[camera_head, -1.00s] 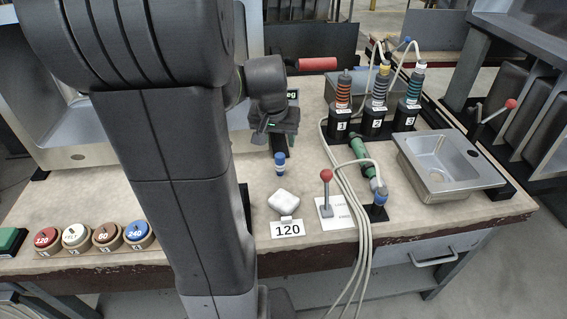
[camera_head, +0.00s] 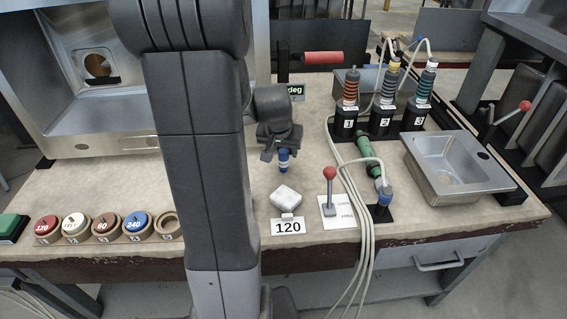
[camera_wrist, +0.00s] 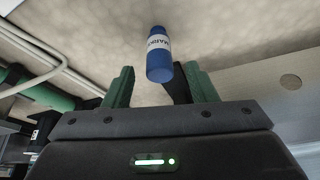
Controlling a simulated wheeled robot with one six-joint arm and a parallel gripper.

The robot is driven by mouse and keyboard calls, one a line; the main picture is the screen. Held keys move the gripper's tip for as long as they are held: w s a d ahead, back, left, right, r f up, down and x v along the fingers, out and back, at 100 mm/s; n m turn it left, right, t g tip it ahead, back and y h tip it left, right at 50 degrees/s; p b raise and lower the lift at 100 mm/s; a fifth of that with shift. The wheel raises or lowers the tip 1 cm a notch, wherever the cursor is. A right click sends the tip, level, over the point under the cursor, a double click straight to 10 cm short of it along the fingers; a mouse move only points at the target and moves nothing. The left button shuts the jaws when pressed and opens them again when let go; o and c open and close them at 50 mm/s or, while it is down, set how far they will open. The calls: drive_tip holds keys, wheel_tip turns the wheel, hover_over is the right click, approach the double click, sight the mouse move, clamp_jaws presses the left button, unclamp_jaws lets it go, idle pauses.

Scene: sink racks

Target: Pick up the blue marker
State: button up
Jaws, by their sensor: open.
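The blue marker (camera_head: 283,161) stands on the worktop just below my gripper (camera_head: 281,152) in the head view. It is a short blue cylinder with a white band. In the wrist view the marker (camera_wrist: 159,58) shows its blue end and a white label with part of a word. My gripper's two green-padded fingers (camera_wrist: 160,82) are apart, one on each side of the marker's near end. I see a gap on both sides, and the fingers do not grip it. Part of the marker's upper end is hidden by the gripper in the head view.
A red-knobbed lever (camera_head: 329,190) and hoses are to the right, near a metal sink (camera_head: 447,172). Several coloured round pucks (camera_head: 106,225) line the front left.

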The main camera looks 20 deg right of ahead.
sight(283, 152)
drive_tip(key=x, duration=0.4)
drive_tip(key=shift+f, duration=0.1)
drive_tip(key=c, duration=1.1)
